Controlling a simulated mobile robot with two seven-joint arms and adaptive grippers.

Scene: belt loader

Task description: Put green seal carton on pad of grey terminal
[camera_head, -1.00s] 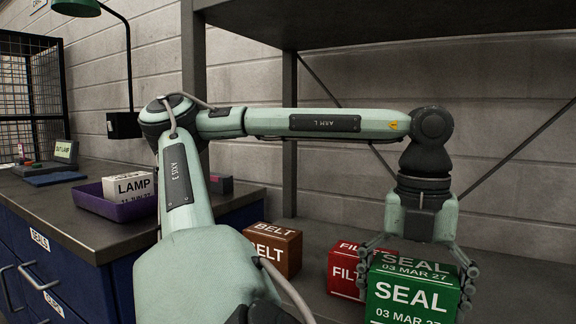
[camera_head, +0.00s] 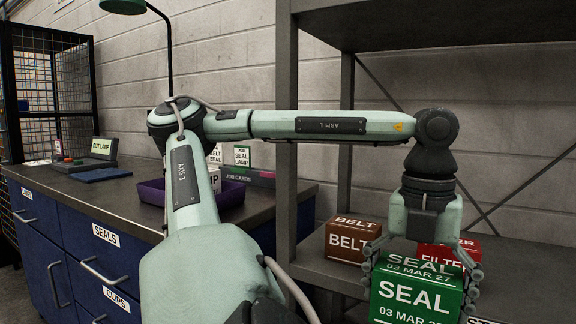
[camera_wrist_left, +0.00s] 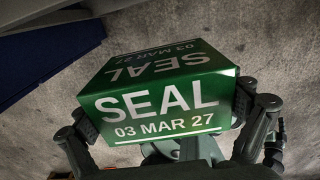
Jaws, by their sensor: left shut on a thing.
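The green seal carton (camera_head: 415,290) reads SEAL 03 MAR 27. My left gripper (camera_head: 420,262) is shut on it, with fingers on both sides. In the left wrist view the carton (camera_wrist_left: 160,95) sits between the fingers, above a grey floor. The grey terminal (camera_head: 92,155) stands on the bench at the left, with a screen reading OUT LAMP and coloured buttons. A dark blue pad (camera_head: 100,175) lies flat in front of it and looks bare. The carton is well to the right of the pad. My right gripper is not in view.
A brown belt carton (camera_head: 350,240) and a red filter carton (camera_head: 445,258) stand on the grey shelf behind the held carton. A shelf post (camera_head: 284,130) stands between shelf and bench. A purple tray (camera_head: 230,195), a job card holder (camera_head: 250,177) and a green lamp are on the bench.

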